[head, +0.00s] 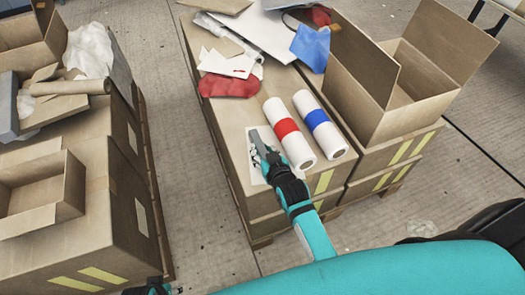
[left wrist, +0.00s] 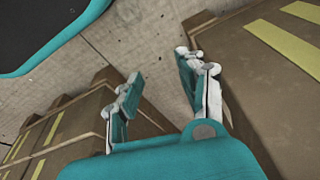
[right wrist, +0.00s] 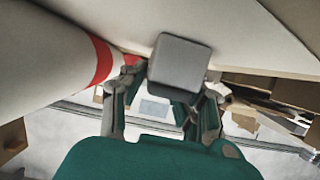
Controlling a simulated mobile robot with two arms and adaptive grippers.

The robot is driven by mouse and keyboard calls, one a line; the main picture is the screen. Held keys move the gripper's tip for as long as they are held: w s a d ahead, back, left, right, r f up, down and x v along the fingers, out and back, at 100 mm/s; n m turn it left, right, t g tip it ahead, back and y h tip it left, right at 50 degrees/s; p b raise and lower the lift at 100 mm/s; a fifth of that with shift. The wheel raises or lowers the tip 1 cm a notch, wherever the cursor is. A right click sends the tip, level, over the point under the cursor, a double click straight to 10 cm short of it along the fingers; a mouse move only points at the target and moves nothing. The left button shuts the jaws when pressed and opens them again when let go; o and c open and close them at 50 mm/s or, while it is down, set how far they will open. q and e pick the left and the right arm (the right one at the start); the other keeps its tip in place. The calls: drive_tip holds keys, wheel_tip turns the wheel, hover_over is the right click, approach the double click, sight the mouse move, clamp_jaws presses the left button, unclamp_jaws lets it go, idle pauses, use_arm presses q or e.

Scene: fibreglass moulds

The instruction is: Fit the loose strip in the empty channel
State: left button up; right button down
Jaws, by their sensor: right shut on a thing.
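A white sheet with dark marks (head: 254,174) lies under the gripper. I cannot make out the empty channel in any view. My left gripper (left wrist: 160,78) is open and empty over the floor, between boxes; only a bit of it (head: 155,288) shows in the head view.
White rolls with a red band (head: 286,129) and a blue band (head: 319,124) lie right of my right gripper. Red cloth (head: 229,87), blue cloth (head: 310,48) and white sheets cover the far end. An open carton (head: 398,75) stands right; stacked boxes (head: 92,219) stand left.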

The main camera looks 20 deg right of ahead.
drive_tip(key=c, duration=1)
unclamp_jaws()
drive_tip(key=shift+f, duration=0.1)
